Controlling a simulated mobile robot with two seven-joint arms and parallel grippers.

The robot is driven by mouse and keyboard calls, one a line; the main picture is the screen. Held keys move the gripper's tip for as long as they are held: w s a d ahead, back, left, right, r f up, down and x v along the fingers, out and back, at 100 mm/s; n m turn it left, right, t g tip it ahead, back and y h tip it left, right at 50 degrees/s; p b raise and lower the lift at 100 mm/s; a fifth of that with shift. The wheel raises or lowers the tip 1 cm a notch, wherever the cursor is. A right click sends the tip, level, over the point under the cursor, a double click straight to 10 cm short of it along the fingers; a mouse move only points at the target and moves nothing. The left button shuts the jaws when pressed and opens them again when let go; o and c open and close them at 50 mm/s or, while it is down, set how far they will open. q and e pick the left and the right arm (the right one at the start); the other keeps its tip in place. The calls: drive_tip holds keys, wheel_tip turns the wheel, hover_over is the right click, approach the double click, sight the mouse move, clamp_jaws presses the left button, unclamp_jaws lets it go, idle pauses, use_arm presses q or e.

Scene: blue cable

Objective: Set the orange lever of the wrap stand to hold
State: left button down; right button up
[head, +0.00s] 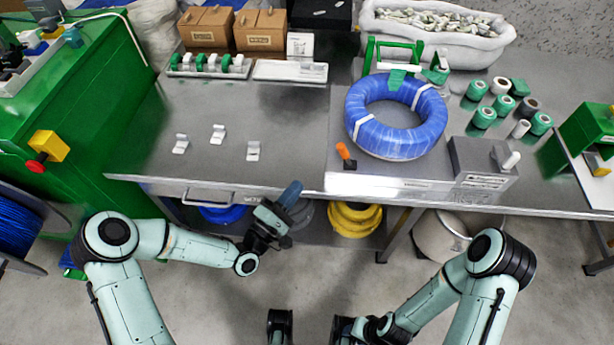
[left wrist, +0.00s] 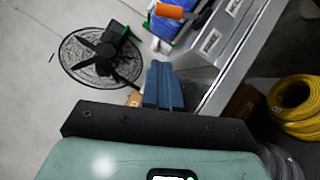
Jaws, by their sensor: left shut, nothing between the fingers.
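The orange lever (head: 343,151) stands tilted on a dark pivot at the front left of the wrap stand (head: 385,186). A blue cable coil (head: 397,146) wrapped in clear film lies on the stand, right of the lever. The lever also shows at the top of the left wrist view (left wrist: 170,11). My left gripper (head: 291,191) is shut and empty in front of the table edge, below and left of the lever, apart from it. Its blue fingers (left wrist: 162,84) show pressed together in the left wrist view. My right arm is at the lower right; its fingers do not show.
White hooks (head: 217,134) stand on the bare table left of the lever. A grey block with a white handle (head: 495,160) and several tape rolls (head: 502,105) are right of the coil. A drawer handle (head: 208,198) juts from the front. Yellow cable (head: 354,219) lies under the table.

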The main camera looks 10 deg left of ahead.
sight(340, 151)
use_arm(q)
drive_tip(key=x, duration=0.8)
drive_tip(key=shift+w+d+r, duration=0.1)
drive_tip(key=shift+w+d, duration=0.15)
drive_tip(key=shift+d, duration=0.05)
drive_tip(key=shift+w+d+r, duration=0.15)
drive_tip(key=shift+d+r, duration=0.1)
drive_tip(key=shift+d, duration=0.35)
drive_tip(key=shift+w+d+r, duration=0.1)
drive_tip(key=shift+d+r, duration=0.2)
drive_tip(key=shift+d, duration=0.25)
drive_tip(key=shift+w+d+r, duration=0.15)
drive_tip(key=shift+d+r, duration=0.1)
drive_tip(key=shift+d, duration=0.35)
use_arm(e)
drive_tip(key=shift+w+f, duration=0.15)
drive_tip(key=shift+w, duration=0.05)
use_arm(q)
drive_tip(key=shift+r, duration=0.1)
use_arm(e)
drive_tip(key=shift+s, duration=0.1)
